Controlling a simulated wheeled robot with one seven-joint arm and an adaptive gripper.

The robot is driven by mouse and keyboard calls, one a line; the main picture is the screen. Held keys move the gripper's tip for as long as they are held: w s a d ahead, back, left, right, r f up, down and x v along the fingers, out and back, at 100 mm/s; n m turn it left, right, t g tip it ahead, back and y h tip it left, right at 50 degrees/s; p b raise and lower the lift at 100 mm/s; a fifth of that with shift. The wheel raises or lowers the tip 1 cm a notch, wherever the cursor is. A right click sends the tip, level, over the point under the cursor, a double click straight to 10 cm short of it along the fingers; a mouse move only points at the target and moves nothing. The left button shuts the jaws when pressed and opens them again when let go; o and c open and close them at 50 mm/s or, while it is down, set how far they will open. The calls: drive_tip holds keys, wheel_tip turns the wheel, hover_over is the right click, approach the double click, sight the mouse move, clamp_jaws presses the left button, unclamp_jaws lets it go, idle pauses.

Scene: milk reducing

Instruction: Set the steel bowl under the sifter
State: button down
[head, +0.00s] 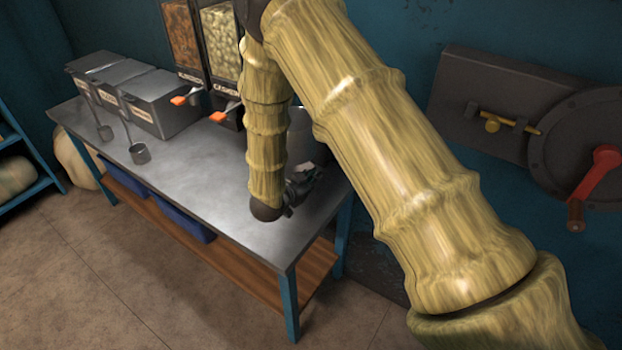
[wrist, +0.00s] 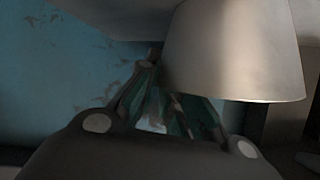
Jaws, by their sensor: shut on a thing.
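My gripper (head: 300,186) is low over the right end of the metal table, mostly hidden behind my own arm in the head view. In the wrist view its dark fingers (wrist: 160,95) come together against the left edge of a smooth steel form, which looks like the steel bowl (wrist: 235,55). The gripper appears shut on this edge, but the contact is partly hidden in shadow. In the head view a strip of grey metal (head: 300,122) shows between my arm links; I cannot tell whether it is the bowl or the sifter. I cannot make out the sifter clearly.
The metal table (head: 200,180) is clear at its front middle. Grey lidded bins (head: 160,105) and hanging ladles (head: 140,153) are at its left. Dispensers (head: 222,45) with orange levers stand at the back. A wall panel with a red-handled wheel (head: 595,170) is at the right.

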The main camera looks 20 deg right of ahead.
drive_tip(key=c, duration=1.5)
unclamp_jaws()
drive_tip(key=shift+f, duration=0.1)
drive_tip(key=b+v, duration=0.1)
drive_tip(key=v, duration=1.1)
